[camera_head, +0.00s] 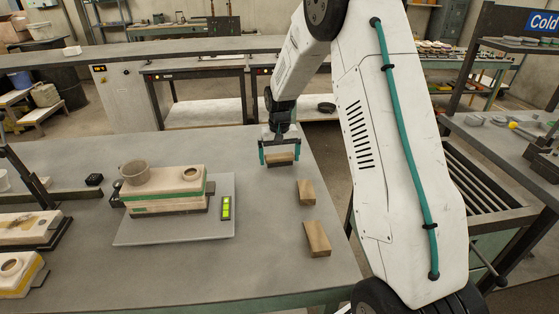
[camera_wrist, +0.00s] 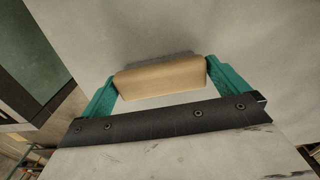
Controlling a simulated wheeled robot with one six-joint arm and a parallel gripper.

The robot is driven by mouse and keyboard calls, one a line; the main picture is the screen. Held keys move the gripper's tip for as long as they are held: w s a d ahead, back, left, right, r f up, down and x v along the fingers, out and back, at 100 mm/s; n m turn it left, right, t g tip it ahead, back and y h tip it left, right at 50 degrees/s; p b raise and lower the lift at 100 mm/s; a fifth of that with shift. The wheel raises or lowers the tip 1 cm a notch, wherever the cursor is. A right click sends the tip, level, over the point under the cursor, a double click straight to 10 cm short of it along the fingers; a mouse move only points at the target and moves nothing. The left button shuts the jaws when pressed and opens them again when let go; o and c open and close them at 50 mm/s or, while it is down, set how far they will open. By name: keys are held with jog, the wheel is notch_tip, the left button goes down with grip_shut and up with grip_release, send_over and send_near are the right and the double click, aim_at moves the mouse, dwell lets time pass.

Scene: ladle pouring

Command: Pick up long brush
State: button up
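A wooden-topped brush (camera_head: 281,157) with dark bristles below it is near the back right of the grey table. It also shows as a pale wooden block (camera_wrist: 160,78) in the wrist view, with dark bristles partly visible behind it. My gripper (camera_head: 280,161) is over the brush, with one green finger at each end of the block. In the wrist view the fingers (camera_wrist: 161,72) come right up to both ends. Whether they press on it, and whether the brush rests on the table, I cannot tell.
Two more wooden blocks, one (camera_head: 306,192) nearer and another (camera_head: 317,239) nearest the front, lie on the table (camera_head: 275,270). A grey plate (camera_head: 150,235) at left bears a mould (camera_head: 165,190) with a round cup (camera_head: 135,172) and a green level (camera_head: 226,207).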

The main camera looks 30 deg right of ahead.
aim_at(278, 156)
jog(key=c, duration=0.6)
jog(key=shift+r, duration=0.45)
jog(key=r, duration=0.2)
jog(key=shift+s+a+r, duration=0.2)
jog(key=shift+a+r, duration=0.15)
jog(key=shift+r, duration=0.05)
jog(key=s+a, duration=0.2)
jog(key=a, duration=0.2)
jog(key=s+a+r, duration=0.1)
jog(key=s+a, duration=0.2)
jog(key=a, duration=0.1)
jog(key=s+a, duration=0.3)
jog(key=a, duration=0.1)
jog(key=shift+s+a+r, duration=0.15)
jog(key=shift+s+a, duration=0.1)
jog(key=shift+a, duration=0.1)
